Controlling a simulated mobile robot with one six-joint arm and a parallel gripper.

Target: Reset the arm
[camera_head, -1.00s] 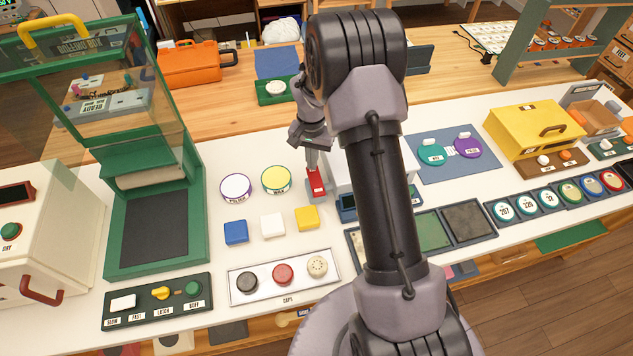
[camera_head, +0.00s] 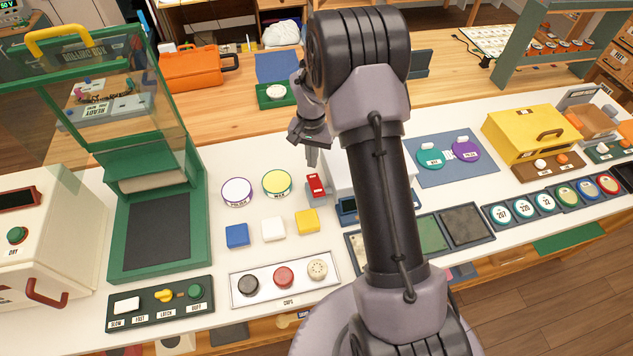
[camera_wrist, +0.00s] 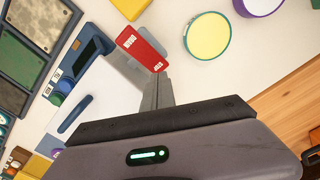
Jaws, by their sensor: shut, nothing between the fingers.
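My gripper (camera_head: 312,157) is shut and empty. In the wrist view the shut fingers (camera_wrist: 158,88) are close to the near end of the red block (camera_wrist: 141,48). A small gap seems to lie between them. My upper arm hides part of the white device and the counter.
Two round lids, one purple-rimmed (camera_head: 237,191) and one yellow (camera_head: 276,182), lie left of the red block. Blue (camera_head: 236,235), white and yellow blocks stand in front. A caps tray (camera_head: 285,283) is nearer. A green-framed box (camera_head: 155,230) stands left.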

